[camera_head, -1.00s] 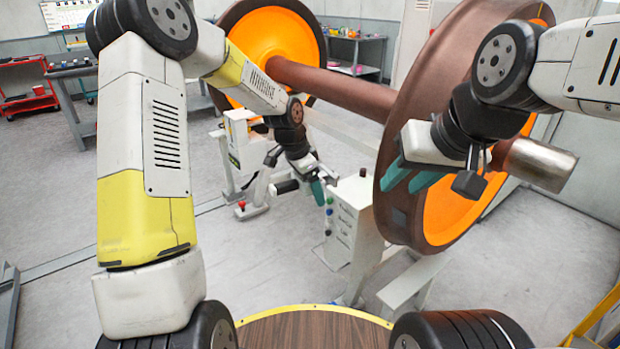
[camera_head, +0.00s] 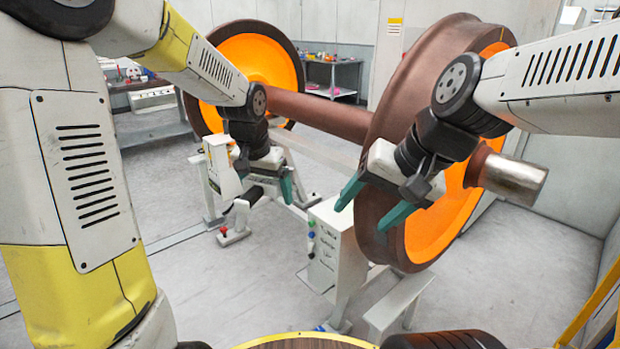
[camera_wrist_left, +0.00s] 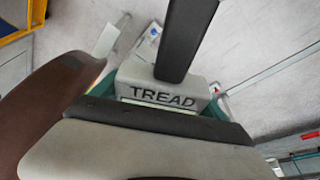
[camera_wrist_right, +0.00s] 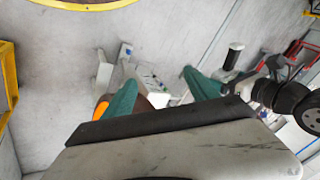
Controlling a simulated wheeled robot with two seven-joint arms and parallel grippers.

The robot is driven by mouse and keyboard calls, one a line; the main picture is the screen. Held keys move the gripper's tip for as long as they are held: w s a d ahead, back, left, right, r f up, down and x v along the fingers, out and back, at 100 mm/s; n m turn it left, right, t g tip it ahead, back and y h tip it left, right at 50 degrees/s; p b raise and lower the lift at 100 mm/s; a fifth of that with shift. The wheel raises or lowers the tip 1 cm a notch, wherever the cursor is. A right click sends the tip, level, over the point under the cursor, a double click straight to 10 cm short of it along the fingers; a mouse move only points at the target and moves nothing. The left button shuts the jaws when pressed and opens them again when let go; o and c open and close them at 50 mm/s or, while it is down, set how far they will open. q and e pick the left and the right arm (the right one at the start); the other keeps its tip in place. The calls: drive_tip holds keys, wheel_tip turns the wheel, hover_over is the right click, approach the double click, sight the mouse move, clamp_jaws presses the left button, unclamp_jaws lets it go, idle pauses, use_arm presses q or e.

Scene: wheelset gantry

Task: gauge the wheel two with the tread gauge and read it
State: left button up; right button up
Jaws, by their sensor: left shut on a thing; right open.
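The tread gauge (camera_wrist_left: 165,92), a pale grey block marked TREAD with a black handle (camera_wrist_left: 187,40), is between the teal fingers of my left gripper (camera_head: 268,186), which is shut on it. In the left wrist view a brown wheel rim (camera_wrist_left: 45,105) is close beside the gauge; contact cannot be told. In the head view the left gripper is low in front of the far wheel (camera_head: 268,55). My right gripper (camera_head: 374,203) is open and empty, in front of the near wheel (camera_head: 385,125). Which wheel is two, and any reading, cannot be made out.
A brown axle (camera_head: 325,115) joins the wheels, with a bare metal stub (camera_head: 515,178) at the right. A white control box (camera_head: 332,240) with buttons stands below the near wheel. A white post (camera_head: 222,165) stands below the far wheel. Grey floor is clear at left.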

drive_tip(key=w+a+f+m+g+y, duration=0.15)
drive_tip(key=w+a+m+y, duration=0.3)
drive_tip(key=m, duration=0.45)
drive_tip(key=m+t+y, duration=0.3)
drive_tip(key=m+y, duration=0.1)
drive_tip(key=m, duration=0.7)
approach(262, 186)
drive_tip(key=w+a+f, duration=0.3)
drive_tip(key=w+f, duration=0.1)
drive_tip(key=w, duration=0.2)
drive_tip(key=shift+a+f+g, duration=0.15)
drive_tip(key=shift+g, duration=0.1)
